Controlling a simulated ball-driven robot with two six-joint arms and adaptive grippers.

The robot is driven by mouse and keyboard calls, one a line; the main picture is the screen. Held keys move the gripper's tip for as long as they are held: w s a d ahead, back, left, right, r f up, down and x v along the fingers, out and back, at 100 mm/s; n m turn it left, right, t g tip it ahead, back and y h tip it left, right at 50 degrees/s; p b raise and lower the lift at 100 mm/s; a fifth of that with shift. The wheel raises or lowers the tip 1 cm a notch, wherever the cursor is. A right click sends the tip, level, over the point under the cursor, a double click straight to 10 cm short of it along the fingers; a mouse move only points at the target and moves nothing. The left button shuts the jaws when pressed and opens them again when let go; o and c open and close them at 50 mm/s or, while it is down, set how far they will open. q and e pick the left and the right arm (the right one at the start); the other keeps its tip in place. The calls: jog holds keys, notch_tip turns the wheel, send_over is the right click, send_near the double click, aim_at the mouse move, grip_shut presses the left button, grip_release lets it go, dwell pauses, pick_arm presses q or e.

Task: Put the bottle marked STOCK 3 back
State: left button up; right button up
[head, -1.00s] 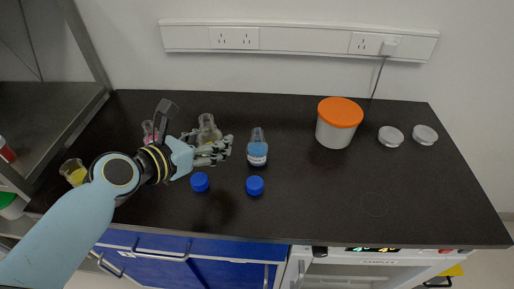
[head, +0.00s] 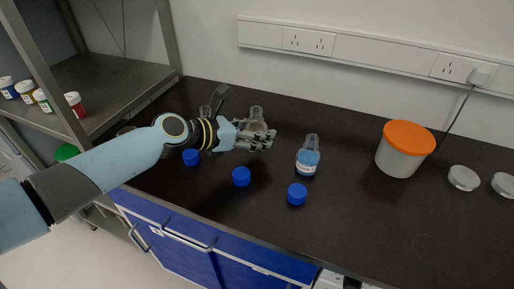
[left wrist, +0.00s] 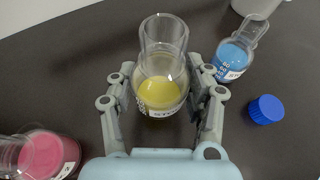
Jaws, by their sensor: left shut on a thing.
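My left gripper (head: 262,140) is shut around a clear glass bottle (head: 256,116) standing among other bottles on the dark bench. In the left wrist view the bottle (left wrist: 162,92) sits between the two fingers (left wrist: 160,100), is uncapped, and holds yellow liquid; its label is too small to read. A bottle with blue liquid (head: 307,160) stands to its right, also in the left wrist view (left wrist: 236,56). A bottle with pink liquid (left wrist: 44,154) shows at the lower left there. I cannot read which is STOCK 3. My right gripper is out of view.
Blue caps (head: 241,176) lie along the front of the bench. A white tub with an orange lid (head: 408,138) and pale round lids (head: 463,177) are at right. At left a metal shelf (head: 110,85) holds several small capped bottles (head: 42,99).

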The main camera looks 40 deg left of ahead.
pick_arm(q)
jog(key=shift+f+b, duration=0.75)
jog(key=shift+f, duration=1)
jog(key=shift+f, duration=0.15)
jog(key=o, duration=1.2)
jog(key=shift+c, duration=0.2)
jog(key=shift+o, duration=0.9)
jog(key=shift+r, duration=0.2)
jog(key=v, duration=1.1)
jog(key=shift+s+f, duration=0.1)
jog(key=shift+f, duration=0.05)
jog(key=shift+s+a+r, duration=0.1)
jog(key=shift+s+r, duration=0.2)
jog(key=shift+s, duration=0.05)
